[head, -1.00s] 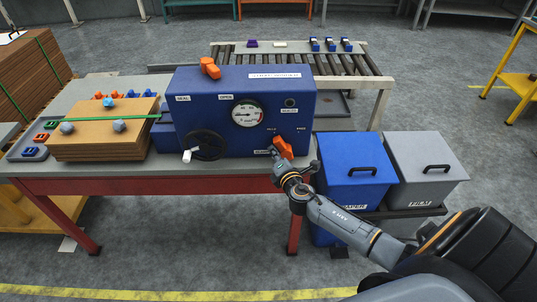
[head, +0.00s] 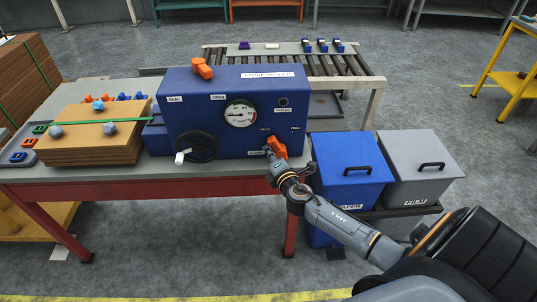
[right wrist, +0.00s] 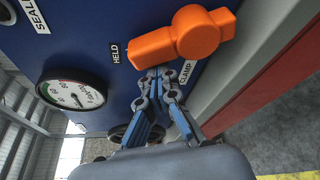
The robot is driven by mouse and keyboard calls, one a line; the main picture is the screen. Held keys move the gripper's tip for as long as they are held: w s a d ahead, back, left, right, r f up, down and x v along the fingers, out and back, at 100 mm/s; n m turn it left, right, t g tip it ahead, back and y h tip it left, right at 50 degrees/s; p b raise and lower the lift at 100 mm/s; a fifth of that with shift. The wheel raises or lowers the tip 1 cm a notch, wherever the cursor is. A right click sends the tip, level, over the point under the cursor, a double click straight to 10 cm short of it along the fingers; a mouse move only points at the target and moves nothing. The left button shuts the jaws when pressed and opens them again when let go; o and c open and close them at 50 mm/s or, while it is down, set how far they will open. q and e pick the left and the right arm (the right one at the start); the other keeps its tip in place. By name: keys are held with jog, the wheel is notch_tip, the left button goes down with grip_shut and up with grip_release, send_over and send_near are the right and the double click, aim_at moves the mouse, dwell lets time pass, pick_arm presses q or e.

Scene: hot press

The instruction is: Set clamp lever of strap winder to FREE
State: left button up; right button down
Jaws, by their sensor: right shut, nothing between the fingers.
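The strap winder (head: 225,138) is a blue box on the table. Its orange clamp lever (head: 277,147) is low on the right of the front, tilted up and left toward the HELD label (head: 265,129); the FREE label (head: 295,129) is up and right. In the right wrist view the lever (right wrist: 185,38) fills the top, its squared end toward HELD, with the CLAMP label (right wrist: 188,72) beside it. My right gripper (head: 270,152) is shut and empty, its tips (right wrist: 168,73) just by the lever's HELD-side end. I cannot tell whether they touch. My left gripper is not in view.
A gauge (head: 240,114) and a black handwheel (head: 196,148) are left of the lever. Another orange lever (head: 202,68) is on top. A blue bin (head: 350,178) and a grey bin (head: 420,175) stand right of the table. Stacked boards (head: 85,147) lie left.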

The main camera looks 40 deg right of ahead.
aim_at(277, 144)
jog(key=m+b, duration=0.1)
jog(key=b, duration=0.1)
jog(key=s+d+m+t+b, duration=0.1)
jog(key=m+b, duration=0.1)
jog(key=b, duration=0.1)
jog(key=d+r+m+t+b, duration=0.1)
jog(key=m+b, duration=0.1)
jog(key=b, duration=0.1)
jog(key=shift+s, duration=0.15)
jog(key=shift+s+d+m+b, duration=0.15)
jog(key=shift+m+b, duration=0.2)
jog(key=shift+m, duration=0.35)
jog(key=shift+s+d+r+b, duration=0.1)
jog(key=shift+d+r+b, duration=0.2)
jog(key=shift+b, duration=0.05)
jog(key=shift+s+d+m+t, duration=0.25)
jog(key=shift+d+m+t, duration=0.15)
jog(key=shift+m, duration=0.4)
jog(key=shift+d+b, duration=0.1)
jog(key=shift+b, duration=0.2)
jog(key=shift+s+d, duration=0.1)
